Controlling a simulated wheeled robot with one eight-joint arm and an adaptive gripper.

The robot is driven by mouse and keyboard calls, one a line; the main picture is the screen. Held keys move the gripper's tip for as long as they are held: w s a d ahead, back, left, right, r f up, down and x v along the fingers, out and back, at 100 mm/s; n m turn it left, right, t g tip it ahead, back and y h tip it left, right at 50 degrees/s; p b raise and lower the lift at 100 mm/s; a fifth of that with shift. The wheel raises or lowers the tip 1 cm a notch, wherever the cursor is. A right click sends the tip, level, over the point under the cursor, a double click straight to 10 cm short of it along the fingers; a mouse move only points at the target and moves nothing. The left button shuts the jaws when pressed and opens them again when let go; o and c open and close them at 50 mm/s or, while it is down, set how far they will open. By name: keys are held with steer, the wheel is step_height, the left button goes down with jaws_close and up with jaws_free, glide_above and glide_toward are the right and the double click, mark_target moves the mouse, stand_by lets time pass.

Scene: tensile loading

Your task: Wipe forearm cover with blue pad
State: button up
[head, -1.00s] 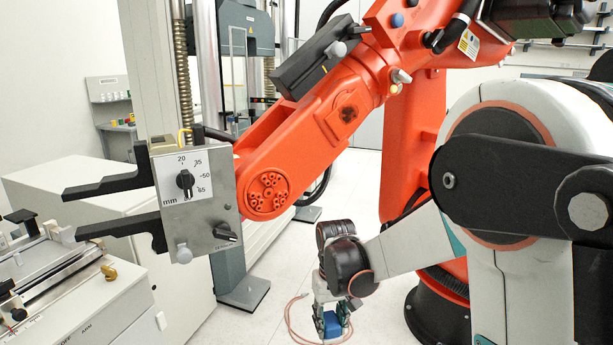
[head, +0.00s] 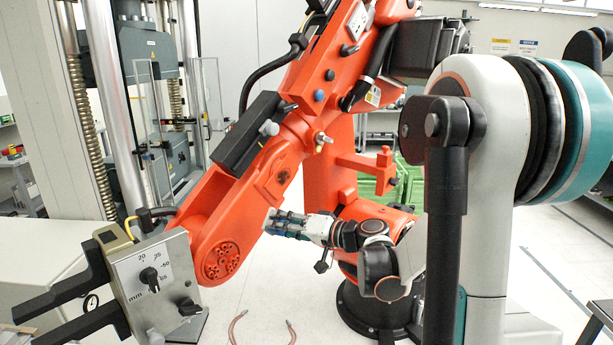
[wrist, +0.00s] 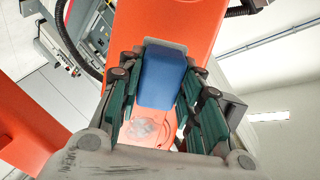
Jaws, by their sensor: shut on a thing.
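The blue pad (wrist: 163,82) sits between the fingers of my gripper (wrist: 164,64) in the wrist view, with a thin grey plate at its far end. My gripper is shut on the pad. In the head view my gripper (head: 280,225) points left, beside the underside of the big orange robot's forearm (head: 262,180). The orange forearm surface (wrist: 190,20) fills the middle of the wrist view behind the pad. A pale, greyish smudged patch (wrist: 146,130) shows on it, partly framed by my fingers. I cannot tell whether the pad touches the surface.
A grey block with a dial (head: 155,275) and black jaws is on the forearm's end at lower left. A black box (head: 245,135) is on the forearm's upper side. A pinkish hose (head: 291,330) lies on the floor below. A green crate (head: 375,180) stands behind.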

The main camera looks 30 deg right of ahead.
steer(key=s+d+r+m+t+h+p, duration=0.1)
steer(key=d+r+m+t+h+p, duration=0.15)
steer(key=d+r, duration=0.45)
steer(key=shift+n, duration=0.25)
steer(key=shift+a+r+x, duration=0.15)
steer(key=shift+a+x, duration=0.05)
steer(key=shift+x, duration=1.25)
steer(key=shift+a+r+x, duration=0.1)
steer(key=shift+a+x, duration=0.1)
steer(key=shift+x, duration=1.25)
steer(key=shift+x, duration=0.8)
steer(key=shift+d, duration=0.15)
